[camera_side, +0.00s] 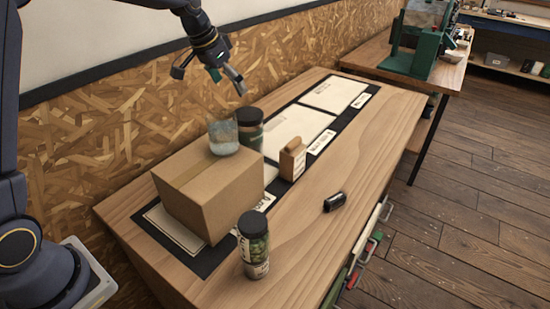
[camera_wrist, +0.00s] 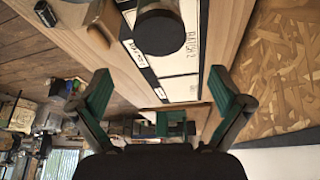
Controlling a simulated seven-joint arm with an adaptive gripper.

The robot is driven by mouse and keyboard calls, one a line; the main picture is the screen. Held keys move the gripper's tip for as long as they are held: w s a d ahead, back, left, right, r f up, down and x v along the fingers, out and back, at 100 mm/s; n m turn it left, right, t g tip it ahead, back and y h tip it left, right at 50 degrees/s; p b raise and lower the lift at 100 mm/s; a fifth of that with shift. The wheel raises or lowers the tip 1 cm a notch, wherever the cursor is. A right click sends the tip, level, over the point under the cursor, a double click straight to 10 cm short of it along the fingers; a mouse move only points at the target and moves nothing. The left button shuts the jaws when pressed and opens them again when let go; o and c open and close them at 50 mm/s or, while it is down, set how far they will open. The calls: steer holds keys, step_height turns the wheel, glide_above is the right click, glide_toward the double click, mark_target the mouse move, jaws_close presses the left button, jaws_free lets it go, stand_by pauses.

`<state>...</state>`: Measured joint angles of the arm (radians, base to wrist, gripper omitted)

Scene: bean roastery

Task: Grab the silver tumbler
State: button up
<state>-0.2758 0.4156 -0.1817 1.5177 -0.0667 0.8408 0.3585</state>
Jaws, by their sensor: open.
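A grey, silvery tumbler (camera_side: 224,138) stands upright on top of a closed cardboard box (camera_side: 205,197) in the side view. It looks slightly see-through or reflective. My gripper (camera_side: 210,74) is open and empty, above the tumbler and apart from it. In the wrist view my gripper (camera_wrist: 160,90) shows two spread green-tipped fingers with nothing between them. I cannot make out the tumbler clearly in the wrist view.
A dark-lidded jar (camera_side: 250,128) stands right behind the tumbler; a dark lid (camera_wrist: 160,30) shows in the wrist view. A small brown bag (camera_side: 292,160), a green-filled jar (camera_side: 253,245) and a black cylinder (camera_side: 334,202) are on the table. The table's right front is clear.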

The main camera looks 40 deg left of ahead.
mark_target(248, 114)
steer(key=x, duration=0.8)
steer(key=shift+w+f, duration=0.15)
steer(key=shift+f, duration=0.2)
steer(key=x, duration=0.5)
steer(key=shift+w+d+f, duration=0.15)
steer(key=shift+w+f, duration=0.1)
steer(key=shift+w, duration=0.2)
steer(key=c, duration=1.5)
steer(key=shift+c, duration=0.2)
